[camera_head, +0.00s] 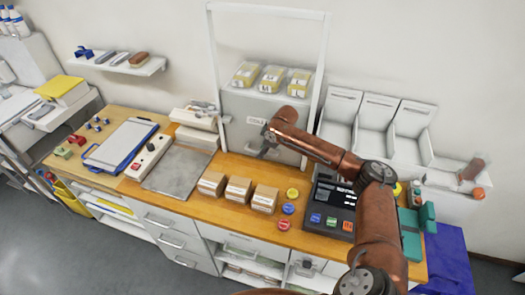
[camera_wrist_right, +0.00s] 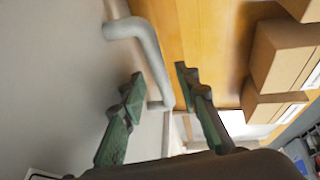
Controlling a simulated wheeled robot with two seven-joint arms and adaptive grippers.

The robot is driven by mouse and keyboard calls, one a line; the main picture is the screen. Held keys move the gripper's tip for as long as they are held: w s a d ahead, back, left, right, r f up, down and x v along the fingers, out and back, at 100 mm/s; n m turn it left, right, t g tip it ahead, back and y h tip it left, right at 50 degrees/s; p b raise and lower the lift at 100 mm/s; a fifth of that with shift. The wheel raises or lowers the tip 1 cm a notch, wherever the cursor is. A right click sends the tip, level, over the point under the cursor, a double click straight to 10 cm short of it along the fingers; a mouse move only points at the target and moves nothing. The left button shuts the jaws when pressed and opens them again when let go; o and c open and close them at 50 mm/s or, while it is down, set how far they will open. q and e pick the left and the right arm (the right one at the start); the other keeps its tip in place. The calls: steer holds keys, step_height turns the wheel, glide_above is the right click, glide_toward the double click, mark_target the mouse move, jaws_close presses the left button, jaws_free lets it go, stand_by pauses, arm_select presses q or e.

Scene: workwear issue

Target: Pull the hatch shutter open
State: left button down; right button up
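The hatch shutter (camera_head: 240,122) is a grey panel low in a tall white frame (camera_head: 323,60) on the back wall, with a small label on it. My right gripper (camera_head: 262,148) is at the lower part of the shutter, and the arm partly hides it. In the right wrist view the gripper (camera_wrist_right: 160,78) is open, its two green fingers apart. A grey bent bar handle (camera_wrist_right: 148,50) on the shutter (camera_wrist_right: 55,80) runs between the fingers; I see no clear contact. My left gripper is not in view.
Several yellow-labelled packs (camera_head: 272,78) show behind the shutter's top edge. Small cardboard boxes (camera_head: 238,188) and coloured buttons (camera_head: 288,209) are on the wooden counter (camera_head: 185,208). A dark terminal (camera_head: 330,205) stands right. White bins (camera_head: 378,118) are beyond the frame.

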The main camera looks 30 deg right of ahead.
jaws_close()
stand_by(0.3)
